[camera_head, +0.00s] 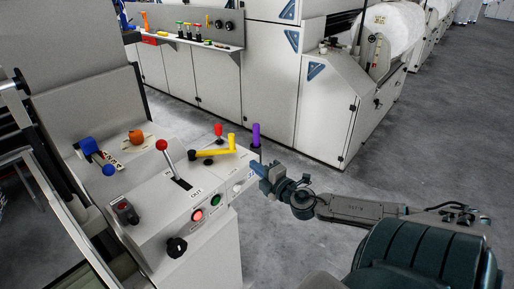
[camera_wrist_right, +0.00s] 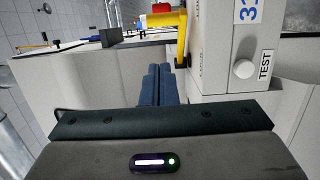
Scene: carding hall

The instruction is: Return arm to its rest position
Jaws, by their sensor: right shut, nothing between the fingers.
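My right arm (camera_head: 365,208) reaches in from the right in the head view. Its blue-fingered gripper (camera_head: 262,170) is beside the right edge of the control console (camera_head: 222,262), just below the purple handle. In the right wrist view the gripper (camera_wrist_right: 157,72) is shut and empty, its fingers together beside the console's pale side. The yellow crank handle (camera_wrist_right: 180,20) is close past the fingertips there. A white button (camera_wrist_right: 243,69) with a TEST label is to their right. My left gripper is not in view.
The console top carries a red-ball lever (camera_head: 162,146), a yellow crank (camera_head: 232,144), a purple handle (camera_head: 256,136), an orange knob (camera_head: 136,137) and a blue switch (camera_head: 88,146). Lit buttons are on its front. White machine cabinets (camera_head: 268,75) stand behind. Grey floor (camera_head: 440,130) is clear at right.

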